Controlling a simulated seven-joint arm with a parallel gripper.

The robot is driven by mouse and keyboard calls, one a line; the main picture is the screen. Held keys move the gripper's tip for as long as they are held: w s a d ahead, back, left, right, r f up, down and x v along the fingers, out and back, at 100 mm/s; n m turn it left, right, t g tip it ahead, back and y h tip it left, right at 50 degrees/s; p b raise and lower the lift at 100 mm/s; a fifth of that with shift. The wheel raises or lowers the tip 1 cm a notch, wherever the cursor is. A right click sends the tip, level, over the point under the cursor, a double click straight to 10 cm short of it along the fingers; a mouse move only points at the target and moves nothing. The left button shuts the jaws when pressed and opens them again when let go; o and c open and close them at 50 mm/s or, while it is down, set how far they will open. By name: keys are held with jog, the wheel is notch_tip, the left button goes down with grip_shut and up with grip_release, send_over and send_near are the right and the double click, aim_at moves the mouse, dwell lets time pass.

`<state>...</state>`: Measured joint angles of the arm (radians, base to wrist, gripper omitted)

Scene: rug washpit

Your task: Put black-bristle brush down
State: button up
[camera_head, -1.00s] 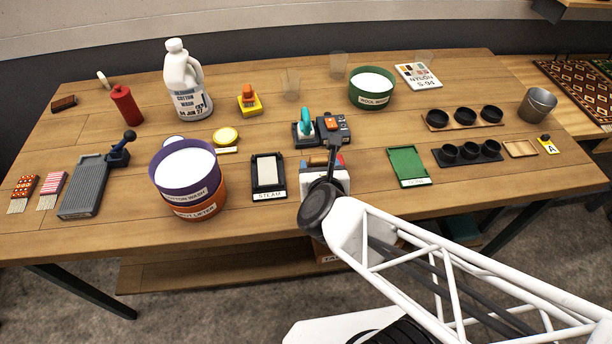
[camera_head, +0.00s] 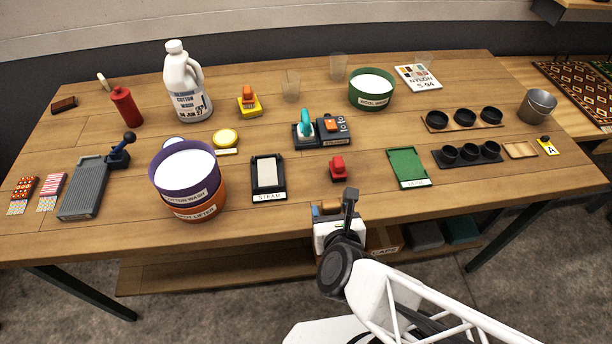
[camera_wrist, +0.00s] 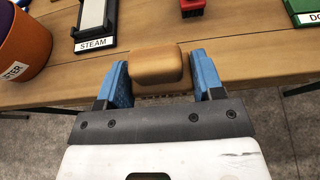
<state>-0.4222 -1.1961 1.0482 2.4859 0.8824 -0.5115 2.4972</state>
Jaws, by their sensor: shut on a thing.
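My gripper (camera_head: 327,210) is just in front of the table's near edge in the head view. In the wrist view its two blue fingers (camera_wrist: 157,82) are shut on a tan wooden block (camera_wrist: 157,65), which I take for the black-bristle brush. The block also shows small between the fingers in the head view (camera_head: 330,206). It is held clear of the tabletop (camera_head: 300,222).
A small red brush-like thing (camera_head: 338,168) stands on the table beyond my gripper. The STEAM tray (camera_head: 269,194) is left of it and the green board (camera_head: 407,167) right. Stacked purple and orange tubs (camera_head: 190,205) stand further left. Bare wood lies along the front edge.

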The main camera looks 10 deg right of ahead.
send_over(306, 181)
jog(key=shift+f, duration=0.75)
jog(key=shift+f, duration=0.1)
jog(key=shift+f, duration=1.65)
jog(key=shift+f, duration=0.15)
jog(key=o, duration=0.9)
jog(key=shift+o, duration=0.2)
